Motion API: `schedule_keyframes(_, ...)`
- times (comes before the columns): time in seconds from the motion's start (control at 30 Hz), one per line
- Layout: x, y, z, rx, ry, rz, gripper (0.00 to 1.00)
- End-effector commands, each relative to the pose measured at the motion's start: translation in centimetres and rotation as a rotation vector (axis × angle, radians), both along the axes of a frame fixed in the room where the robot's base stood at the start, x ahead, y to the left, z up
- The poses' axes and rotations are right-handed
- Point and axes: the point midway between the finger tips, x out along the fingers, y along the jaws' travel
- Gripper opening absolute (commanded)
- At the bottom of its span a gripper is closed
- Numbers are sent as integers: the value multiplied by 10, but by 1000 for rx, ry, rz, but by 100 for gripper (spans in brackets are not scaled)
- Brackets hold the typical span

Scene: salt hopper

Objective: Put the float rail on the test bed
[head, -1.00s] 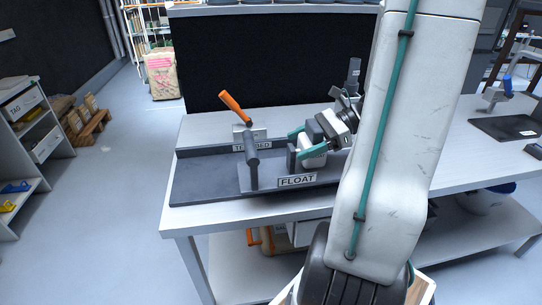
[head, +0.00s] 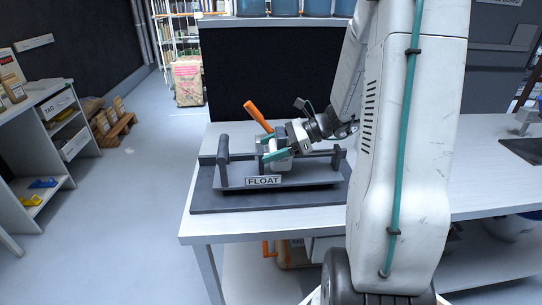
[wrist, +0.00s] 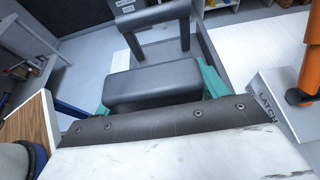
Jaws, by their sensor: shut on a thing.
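The float rail (head: 222,181) is a dark grey bar with an upright post and handle at each end and a FLOAT label on its front. My gripper (head: 276,157), with teal fingers, is shut on its middle. In the wrist view, the rail's dark block (wrist: 155,84) sits between the teal fingers (wrist: 160,92). The test bed (head: 270,203) is the dark grey plate on the bench below the rail. The rail lies lengthwise over it, roughly level. I cannot tell whether it touches the plate. The bed's label is hidden.
An orange latch lever (head: 258,115) stands tilted behind the rail; its base is marked LATCH in the wrist view (wrist: 268,104). A dark panel (head: 270,70) rises behind the bench (head: 330,219).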

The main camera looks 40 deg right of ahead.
Motion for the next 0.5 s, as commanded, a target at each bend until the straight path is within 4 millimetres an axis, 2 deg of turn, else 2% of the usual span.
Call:
schedule_keyframes(0.17, 0, 1, -24, 4, 2, 2, 5)
schedule_keyframes(0.5, 0, 1, -28, 1, 0, 1, 5)
